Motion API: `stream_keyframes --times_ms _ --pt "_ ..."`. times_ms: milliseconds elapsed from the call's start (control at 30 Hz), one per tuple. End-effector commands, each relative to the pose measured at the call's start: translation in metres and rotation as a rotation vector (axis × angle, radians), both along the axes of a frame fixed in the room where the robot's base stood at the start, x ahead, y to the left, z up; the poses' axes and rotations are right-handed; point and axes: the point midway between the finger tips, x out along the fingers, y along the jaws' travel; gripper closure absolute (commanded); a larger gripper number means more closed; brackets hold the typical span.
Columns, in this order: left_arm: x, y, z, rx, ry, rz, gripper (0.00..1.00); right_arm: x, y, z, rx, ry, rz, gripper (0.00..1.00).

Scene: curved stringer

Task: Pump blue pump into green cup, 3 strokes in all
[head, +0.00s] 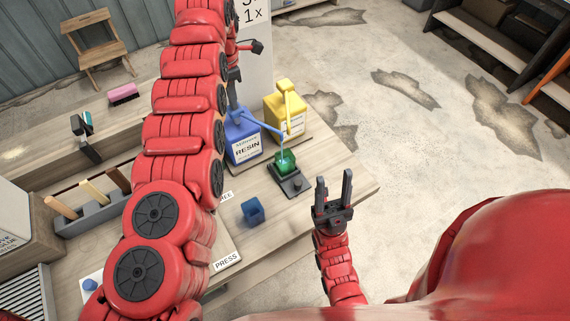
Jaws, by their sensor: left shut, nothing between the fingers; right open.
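The blue pump bottle (243,145), labelled RESIN, stands on the bench with its spout reaching right over the green cup (286,161). A thin pale-blue stream shows between the spout tip and the cup. The cup sits on a small black scale-like stand (291,184). My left gripper (234,82) is shut and points down just above the blue pump's head; whether it touches is hard to tell. My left arm hides part of the bench. My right gripper (333,190) is open and empty, beyond the bench's right edge.
A yellow pump bottle (285,116) stands close behind the blue one. A dark blue cup (253,211) stands on the bench in front. A tool holder (92,217) is at left.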

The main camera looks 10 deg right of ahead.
Motion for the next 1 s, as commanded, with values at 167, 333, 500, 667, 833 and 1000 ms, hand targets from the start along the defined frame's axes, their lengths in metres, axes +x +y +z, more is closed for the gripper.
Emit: stream_keyframes --times_ms 167,333,500,667,833,1000 --pt "-0.001 0.0 -0.009 0.0 0.002 -0.001 1.0 0.0 0.0 -0.005 0.0 0.0 0.0 0.5" --pt "-0.001 0.0 -0.01 0.0 0.003 -0.001 1.0 0.0 0.0 -0.006 0.0 0.0 0.0 0.5" --pt "-0.001 0.0 -0.009 0.0 0.003 -0.001 1.0 0.0 0.0 -0.005 0.0 0.0 0.0 0.5" --pt "-0.001 0.0 -0.002 0.0 0.003 0.0 1.0 0.0 0.0 -0.002 0.0 0.0 0.0 0.5" --pt "-0.001 0.0 0.009 0.0 0.003 0.0 1.0 0.0 0.0 0.002 0.0 0.0 0.0 0.5" --pt "-0.001 0.0 0.021 0.0 0.002 -0.001 1.0 0.0 0.0 0.009 0.0 0.0 0.0 0.5"
